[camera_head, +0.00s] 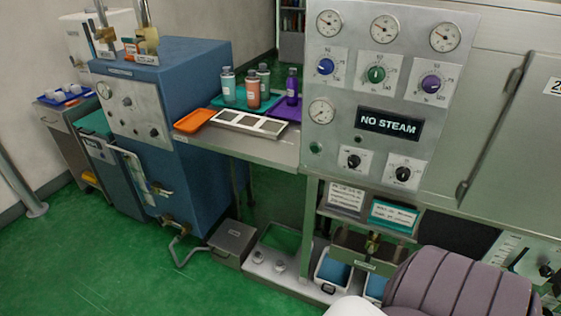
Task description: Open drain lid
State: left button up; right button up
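A grey metal box (234,241) stands on the green floor at the foot of the blue machine. Its flat top looks shut and carries a small label too small to read. It may be the drain with its lid, but I cannot be sure. A bent pipe (181,244) comes down from the blue machine and ends beside the box. No gripper shows in the head view. A ribbed mauve-grey part at the bottom right seems to be my own arm, and its gripper is out of view.
A metal shelf (215,143) with bottles, an orange tray (195,120) and a purple tray (286,108) overhangs the floor behind the box. The blue machine (200,80) stands left. A steel panel marked NO STEAM (389,125) stands right. Green floor (100,270) is clear front left.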

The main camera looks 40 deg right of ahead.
aim_at(233, 237)
jog(key=z, duration=1)
